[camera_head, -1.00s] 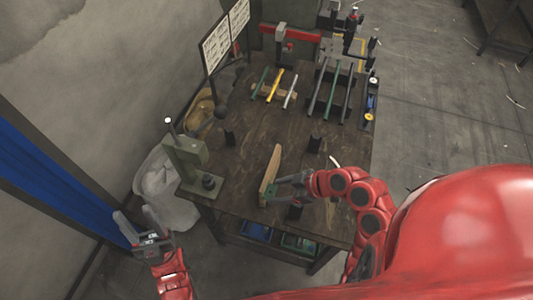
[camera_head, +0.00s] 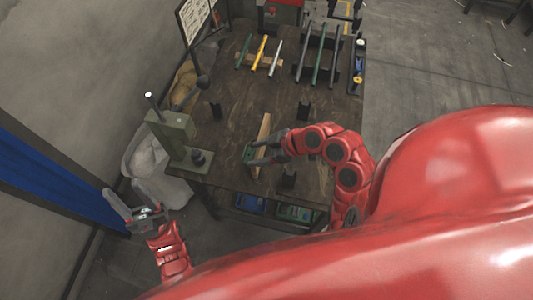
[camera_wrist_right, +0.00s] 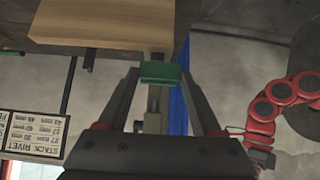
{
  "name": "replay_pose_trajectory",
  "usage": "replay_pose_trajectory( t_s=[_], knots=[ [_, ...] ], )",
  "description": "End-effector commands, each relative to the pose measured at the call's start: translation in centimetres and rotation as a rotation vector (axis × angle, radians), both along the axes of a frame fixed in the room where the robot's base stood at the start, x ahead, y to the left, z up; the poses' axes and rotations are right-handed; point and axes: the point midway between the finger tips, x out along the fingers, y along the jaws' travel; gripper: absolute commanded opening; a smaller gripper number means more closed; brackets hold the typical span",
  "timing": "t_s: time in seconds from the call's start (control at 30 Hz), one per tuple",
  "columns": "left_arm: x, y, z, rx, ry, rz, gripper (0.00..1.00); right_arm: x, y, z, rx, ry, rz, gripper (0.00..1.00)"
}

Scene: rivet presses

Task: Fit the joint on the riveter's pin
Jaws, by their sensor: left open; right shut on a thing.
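The riveter (camera_head: 172,135), an olive-green press with an upright lever, stands at the table's left front corner. A black round piece (camera_head: 198,158) sits on its base; I cannot make out the pin. My right gripper (camera_head: 252,157) is shut on the joint, a light wooden bar (camera_head: 265,130) with a green block (camera_wrist_right: 162,73) at its near end. It holds the joint to the right of the riveter, apart from it. In the right wrist view the green block sits between the fingertips, with an olive post behind it. My left gripper (camera_head: 124,196) is open and empty, left of the table.
Coloured rods (camera_head: 260,53) lie at the back. A white bag-lined bin (camera_head: 150,165) stands left of the table. Blue and green bins (camera_head: 295,212) are below.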

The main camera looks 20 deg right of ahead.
Motion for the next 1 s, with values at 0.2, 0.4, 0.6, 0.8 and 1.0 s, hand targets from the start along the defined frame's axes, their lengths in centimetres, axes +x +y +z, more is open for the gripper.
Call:
replay_pose_trajectory(
  t_s=[0.2,0.4,0.6,0.8,1.0],
  knots=[
    [0.0,0.0,-1.2,0.0,0.0,0.0,0.5,1.4,2.0,-0.7,0.0,-0.001,0.004,0.13],
    [0.0,0.0,-2.1,0.0,0.0,0.0,0.5,2.7,3.7,-1.1,-0.001,-0.003,0.003,0.13],
    [0.0,0.0,-3.0,0.0,0.0,0.0,0.5,4.0,5.5,-1.6,-0.002,-0.002,0.003,0.13],
    [0.0,0.0,-3.9,0.0,0.0,0.0,0.5,5.2,7.2,-2.2,0.0,0.002,0.003,0.13],
    [0.0,0.0,-4.9,0.0,0.0,0.0,0.5,6.5,9.0,-2.5,0.0,-0.002,0.003,0.13]
  ],
)
